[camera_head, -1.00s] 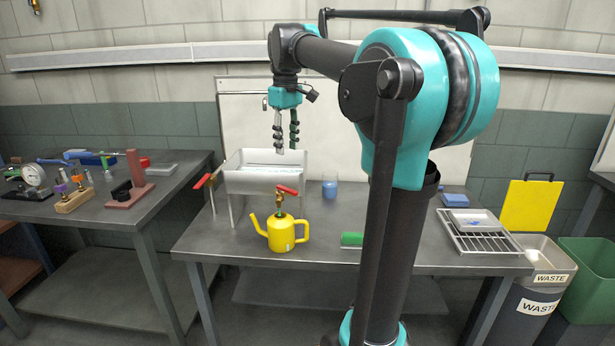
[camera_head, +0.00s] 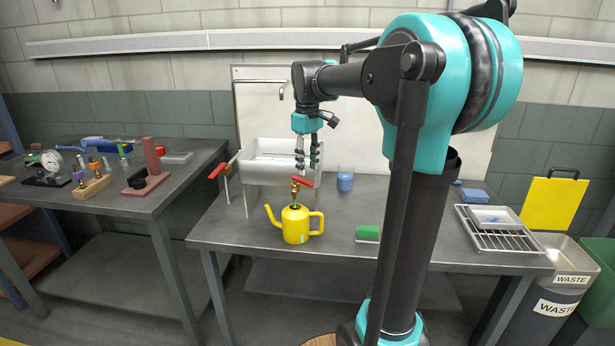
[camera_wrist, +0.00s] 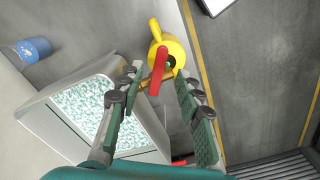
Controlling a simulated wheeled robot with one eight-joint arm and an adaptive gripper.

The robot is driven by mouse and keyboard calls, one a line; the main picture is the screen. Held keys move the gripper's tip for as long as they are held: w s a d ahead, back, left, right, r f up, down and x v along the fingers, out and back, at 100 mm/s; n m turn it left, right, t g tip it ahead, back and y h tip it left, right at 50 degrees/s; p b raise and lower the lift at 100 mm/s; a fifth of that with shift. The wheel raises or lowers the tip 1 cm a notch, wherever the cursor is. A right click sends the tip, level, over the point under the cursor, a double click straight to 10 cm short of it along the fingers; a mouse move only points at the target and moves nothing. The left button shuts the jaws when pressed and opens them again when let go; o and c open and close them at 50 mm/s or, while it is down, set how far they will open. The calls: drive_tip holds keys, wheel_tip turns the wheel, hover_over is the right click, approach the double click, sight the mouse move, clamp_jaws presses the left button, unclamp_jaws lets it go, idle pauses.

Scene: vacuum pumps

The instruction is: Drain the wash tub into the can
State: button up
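The wash tub (camera_head: 262,175) is a pale metal basin on legs on the middle bench. The wrist view shows rippled, clear water in the tub (camera_wrist: 152,122). A brass tap with a red lever (camera_head: 303,181) is at the tub's front right, above the yellow can (camera_head: 296,226). The can (camera_wrist: 179,45) and the lever (camera_wrist: 158,70) show in the wrist view, with the lever crossing over part of the can. My gripper (camera_head: 308,165) is open and points down just above the lever. Its fingers (camera_wrist: 160,85) are apart, with the lever seen between their tips. Contact cannot be told.
Another red lever (camera_head: 218,171) is at the tub's left. A blue cup (camera_head: 345,181) stands right of the tub, and a green block (camera_head: 367,233) lies right of the can. A wire rack with a tray (camera_head: 493,225) sits at the bench's right end.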

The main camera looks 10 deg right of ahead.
sight(308, 182)
drive_tip(key=shift+f, duration=2.1)
clamp_jaws()
